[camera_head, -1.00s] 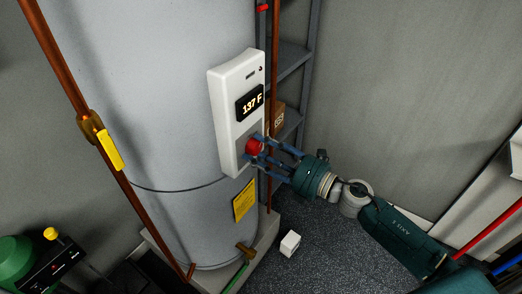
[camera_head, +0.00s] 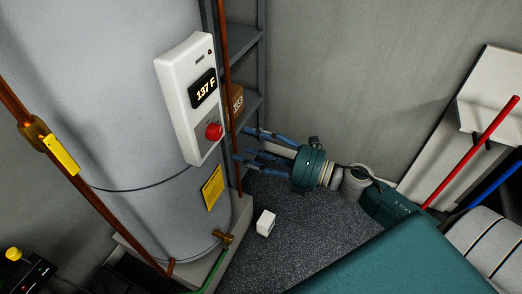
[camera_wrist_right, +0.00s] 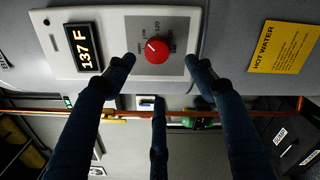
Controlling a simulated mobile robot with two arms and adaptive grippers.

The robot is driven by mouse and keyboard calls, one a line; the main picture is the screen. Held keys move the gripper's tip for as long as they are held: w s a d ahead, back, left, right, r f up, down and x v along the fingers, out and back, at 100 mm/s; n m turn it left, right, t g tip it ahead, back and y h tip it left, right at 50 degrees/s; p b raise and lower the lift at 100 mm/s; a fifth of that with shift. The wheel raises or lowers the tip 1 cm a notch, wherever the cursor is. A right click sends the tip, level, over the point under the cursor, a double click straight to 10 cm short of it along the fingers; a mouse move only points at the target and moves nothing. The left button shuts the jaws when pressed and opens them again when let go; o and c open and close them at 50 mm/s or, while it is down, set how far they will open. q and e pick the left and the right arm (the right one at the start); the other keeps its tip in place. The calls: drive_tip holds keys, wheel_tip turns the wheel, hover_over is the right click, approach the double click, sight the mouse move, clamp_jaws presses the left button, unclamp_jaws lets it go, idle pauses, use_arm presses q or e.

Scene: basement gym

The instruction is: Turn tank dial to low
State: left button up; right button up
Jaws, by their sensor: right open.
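The tank (camera_head: 105,90) is a large grey cylinder at the left of the head view. A white control box (camera_head: 177,100) on its side has a display (camera_head: 203,88) reading 137 F and a red dial (camera_head: 214,131) below it. In the right wrist view the red dial (camera_wrist_right: 157,50) shows with small scale marks around it, too small to read surely. My right gripper (camera_head: 244,145) is open and empty, to the right of the dial and apart from it. In the wrist view its fingers (camera_wrist_right: 160,75) stand spread below the dial. My left gripper is out of view.
Copper pipes (camera_head: 70,180) run beside the tank. A grey shelf (camera_head: 245,45) with a brown box (camera_head: 236,100) stands behind it. A white cube (camera_head: 265,222) lies on the dark floor. A yellow label (camera_head: 212,187) sits below the control box.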

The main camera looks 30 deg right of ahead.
drive_tip(key=shift+v, duration=1.55)
drive_tip(key=shift+f, duration=0.1)
